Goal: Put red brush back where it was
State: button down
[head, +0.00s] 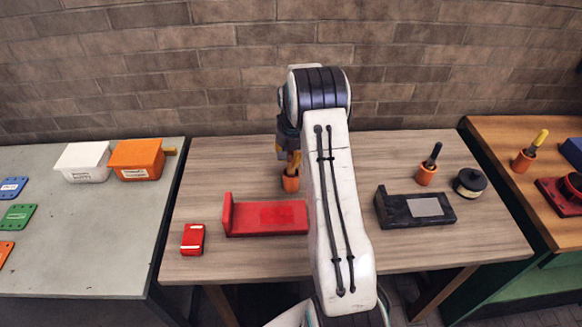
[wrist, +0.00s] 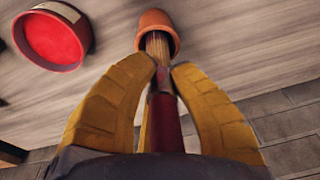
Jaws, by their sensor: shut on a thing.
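The red brush (wrist: 166,125) is in my gripper (wrist: 166,72), its red handle between the two yellow fingers in the wrist view. Its brown bristles point at the mouth of a terracotta cup (wrist: 153,18). The bristle tips overlap the cup's opening; how far inside they are I cannot tell. In the head view my gripper (head: 292,160) is directly above this cup (head: 291,184), which stands upright behind the red stand. My arm hides part of that area, and the brush is not clear there.
A red stand (head: 228,216) and a red box (head: 192,239) are at the table's left. A black stand (head: 388,208), a cup with a black brush (head: 427,175) and a black tin (head: 469,182) are at right. A round red tin (wrist: 52,38) is near the cup.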

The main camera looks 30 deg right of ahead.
aim_at(291, 166)
jog(key=shift+f+p, duration=0.4)
jog(key=shift+f, duration=1.65)
jog(key=shift+f, duration=0.2)
jog(key=c, duration=1.2)
grip_release()
jog(key=shift+r, duration=0.1)
jog(key=shift+c, duration=0.2)
